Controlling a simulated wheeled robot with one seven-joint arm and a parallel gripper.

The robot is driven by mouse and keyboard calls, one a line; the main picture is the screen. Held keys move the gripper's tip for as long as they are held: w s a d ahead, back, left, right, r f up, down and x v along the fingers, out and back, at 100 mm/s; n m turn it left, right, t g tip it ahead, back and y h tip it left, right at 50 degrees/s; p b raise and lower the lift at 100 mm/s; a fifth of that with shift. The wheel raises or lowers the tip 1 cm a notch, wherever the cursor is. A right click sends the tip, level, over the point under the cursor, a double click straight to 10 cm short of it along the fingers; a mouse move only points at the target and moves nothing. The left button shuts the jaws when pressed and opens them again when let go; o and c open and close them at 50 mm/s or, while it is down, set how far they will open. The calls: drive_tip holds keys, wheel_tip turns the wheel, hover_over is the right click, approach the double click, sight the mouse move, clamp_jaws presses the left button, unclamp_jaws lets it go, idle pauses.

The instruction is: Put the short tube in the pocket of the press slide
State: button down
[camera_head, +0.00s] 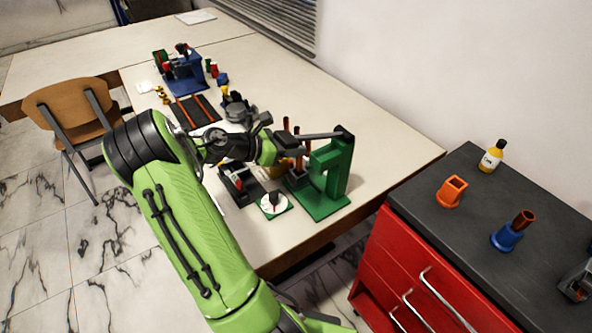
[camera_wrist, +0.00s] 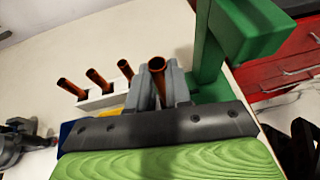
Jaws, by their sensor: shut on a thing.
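In the wrist view my gripper (camera_wrist: 158,84) is shut on an orange-brown tube (camera_wrist: 157,67), with the tube's open end showing between the grey fingers. Its lower end is hidden, and I cannot judge its length. To its left, several similar tubes (camera_wrist: 97,77) stand in a pale rack (camera_wrist: 98,99). The green press (camera_wrist: 212,50) rises close on the right of my gripper. In the head view the press (camera_head: 333,170) stands near the table's front right corner, just right of my wrist. The press slide and its pocket are not clearly visible.
A white dial on a green base (camera_head: 273,204) and a dark fixture (camera_head: 240,184) stand before the press. A blue fixture (camera_head: 183,75) is farther back. The red cabinet (camera_head: 425,250) at right bears a bottle (camera_head: 491,157), an orange holder (camera_head: 451,192) and a blue holder (camera_head: 507,238).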

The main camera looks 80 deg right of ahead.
wheel_tip(320, 180, down, 5)
drive_tip(key=shift+s+r+b, duration=0.1)
drive_tip(key=shift+b, duration=0.85)
drive_tip(key=shift+r, duration=0.15)
drive_tip(key=c, duration=1.1)
unclamp_jaws()
drive_tip(key=shift+o, duration=0.2)
